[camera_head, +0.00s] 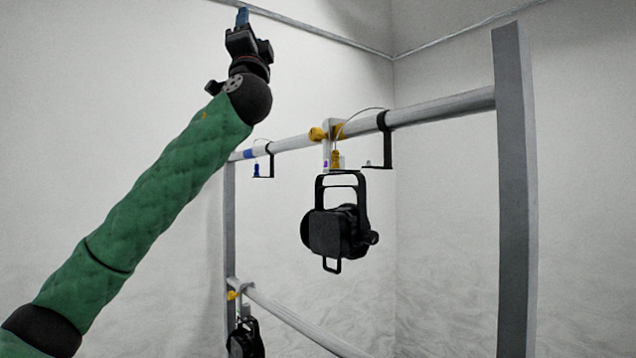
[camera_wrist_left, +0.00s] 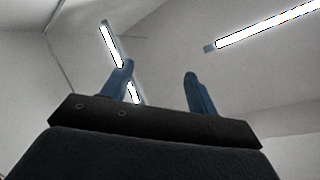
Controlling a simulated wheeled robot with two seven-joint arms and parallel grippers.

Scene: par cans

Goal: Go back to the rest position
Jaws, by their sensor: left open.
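My left arm, in a green sleeve, comes in from the lower left of the head view. Its gripper (camera_head: 243,18) is raised high, above the upper rail and near the top edge of the picture. In the left wrist view my left gripper (camera_wrist_left: 160,85) has its two blue fingers apart, with nothing between them. It points up toward the ceiling and touches nothing that I can see. My right gripper is in neither view.
A grey frame has a right post (camera_head: 515,190), an upper rail (camera_head: 440,108) and a lower rail (camera_head: 300,328). A black par can (camera_head: 330,232) hangs from the upper rail, another (camera_head: 245,340) low at left. Black hooks (camera_head: 386,145) hang from the upper rail. Ceiling lights (camera_wrist_left: 270,24) show above.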

